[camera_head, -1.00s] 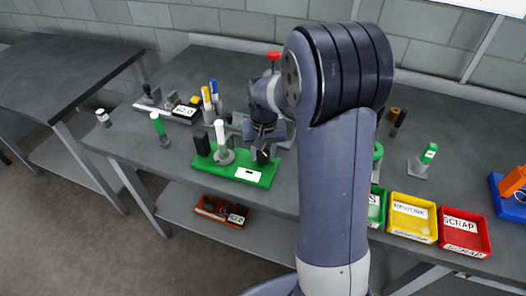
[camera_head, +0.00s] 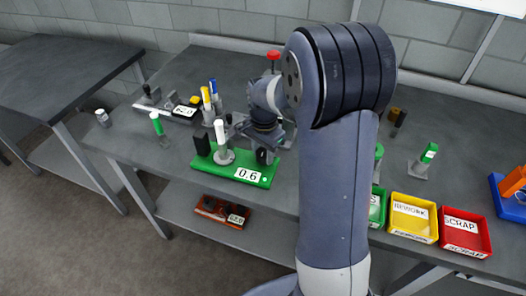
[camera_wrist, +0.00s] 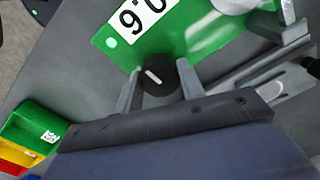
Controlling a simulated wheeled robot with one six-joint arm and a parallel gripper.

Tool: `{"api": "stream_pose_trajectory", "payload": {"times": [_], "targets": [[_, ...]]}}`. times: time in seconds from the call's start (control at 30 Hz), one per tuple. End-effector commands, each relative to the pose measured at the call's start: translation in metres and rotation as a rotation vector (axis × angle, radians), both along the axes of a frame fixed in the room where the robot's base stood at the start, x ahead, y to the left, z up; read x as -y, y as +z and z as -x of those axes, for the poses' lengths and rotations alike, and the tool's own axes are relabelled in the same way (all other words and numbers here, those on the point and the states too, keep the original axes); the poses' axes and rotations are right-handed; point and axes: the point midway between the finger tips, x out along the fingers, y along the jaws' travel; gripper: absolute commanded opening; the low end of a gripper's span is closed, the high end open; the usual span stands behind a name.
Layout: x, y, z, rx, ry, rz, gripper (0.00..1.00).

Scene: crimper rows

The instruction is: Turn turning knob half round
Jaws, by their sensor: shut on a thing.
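The turning knob (camera_wrist: 158,84) is black and round with a white pointer line, at the front of a green base (camera_wrist: 112,38). In the wrist view it sits between the two fingers of my gripper (camera_wrist: 160,86), which is shut on it. In the head view the green base (camera_head: 206,170) lies near the bench's front edge, and my gripper (camera_head: 263,152) is at its right end. The knob is mostly hidden by the gripper in the head view.
A white-topped post (camera_head: 220,134) and a black block (camera_head: 201,144) stand on the green base, left of my gripper. A green-capped post (camera_head: 157,125) stands further left. Yellow (camera_head: 413,217) and red (camera_head: 466,232) bins hang along the bench front at right.

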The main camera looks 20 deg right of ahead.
Motion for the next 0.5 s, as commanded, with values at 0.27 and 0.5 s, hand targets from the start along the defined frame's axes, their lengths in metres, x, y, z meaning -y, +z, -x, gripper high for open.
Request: {"api": "stream_pose_trajectory", "payload": {"times": [0.27,0.5], "targets": [[0.0000,0.0009,-0.0009,0.004,-0.120,0.001,0.15],[0.0000,0.0010,-0.0009,0.004,-0.156,0.001,0.15]]}}
